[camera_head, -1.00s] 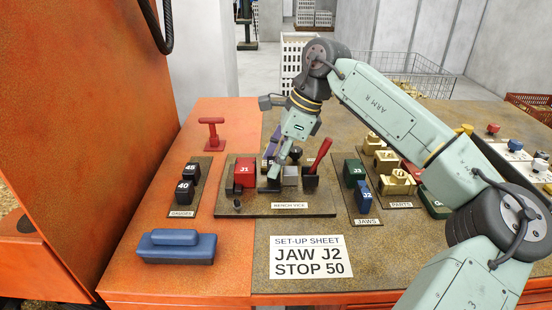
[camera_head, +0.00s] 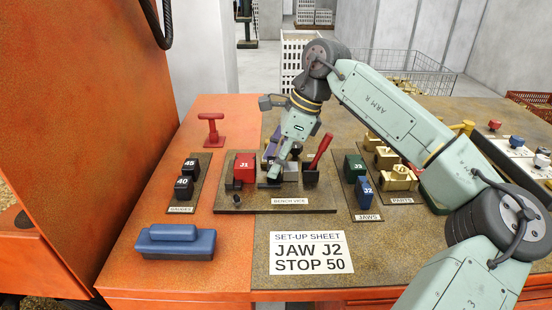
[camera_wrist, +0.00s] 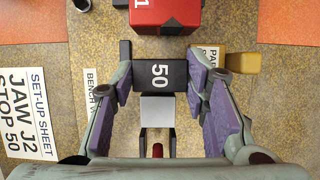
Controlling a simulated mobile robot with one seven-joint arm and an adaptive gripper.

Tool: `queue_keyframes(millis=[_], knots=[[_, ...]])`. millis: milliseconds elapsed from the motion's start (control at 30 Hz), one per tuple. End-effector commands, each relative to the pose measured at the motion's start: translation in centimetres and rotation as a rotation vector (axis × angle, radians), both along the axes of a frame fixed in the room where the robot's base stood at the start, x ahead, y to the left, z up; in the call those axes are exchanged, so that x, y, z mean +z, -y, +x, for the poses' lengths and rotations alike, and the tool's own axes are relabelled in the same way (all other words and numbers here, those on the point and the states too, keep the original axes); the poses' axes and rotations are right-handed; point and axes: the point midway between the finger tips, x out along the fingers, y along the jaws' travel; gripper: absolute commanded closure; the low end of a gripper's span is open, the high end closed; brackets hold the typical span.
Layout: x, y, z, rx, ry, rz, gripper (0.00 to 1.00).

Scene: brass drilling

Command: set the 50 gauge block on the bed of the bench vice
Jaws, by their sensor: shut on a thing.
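The black 50 gauge block (camera_wrist: 160,75) lies between the two fingers of my gripper (camera_wrist: 160,84) in the wrist view. The fingers are shut on its sides. In the head view my gripper (camera_head: 272,177) points down into the bench vice (camera_head: 290,202), between the red J1 jaw (camera_head: 243,168) and a grey block (camera_head: 290,172). In the wrist view the red jaw (camera_wrist: 165,15) is just above the gauge block, and the grey block (camera_wrist: 157,108) is just below it. My fingers largely hide the gauge block in the head view; I cannot tell whether it touches the bed.
The gauges tray (camera_head: 178,207) with blocks 45 and 40 is left of the vice. A red lever (camera_head: 320,150) rises at the vice's right. The jaws tray (camera_head: 367,215) and brass parts (camera_head: 398,178) are farther right. A blue-topped block (camera_head: 175,242) is front left.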

Motion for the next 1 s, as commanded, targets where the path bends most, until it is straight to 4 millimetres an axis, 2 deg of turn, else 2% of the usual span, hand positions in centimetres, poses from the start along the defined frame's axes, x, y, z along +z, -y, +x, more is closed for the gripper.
queue_keyframes(millis=[67,100,433,667,900,1000], knots=[[0.10,-0.02,0.01,0.001,0.001,0.001,1.00],[0.09,-0.02,0.01,0.000,0.001,0.001,0.57],[0.04,0.00,0.01,0.000,0.000,0.000,0.35],[-0.06,0.02,-0.01,0.000,-0.001,-0.001,0.35],[-0.02,0.00,0.00,0.000,-0.001,0.000,0.19],[-0.01,0.01,0.00,0.000,0.000,0.000,0.19]])
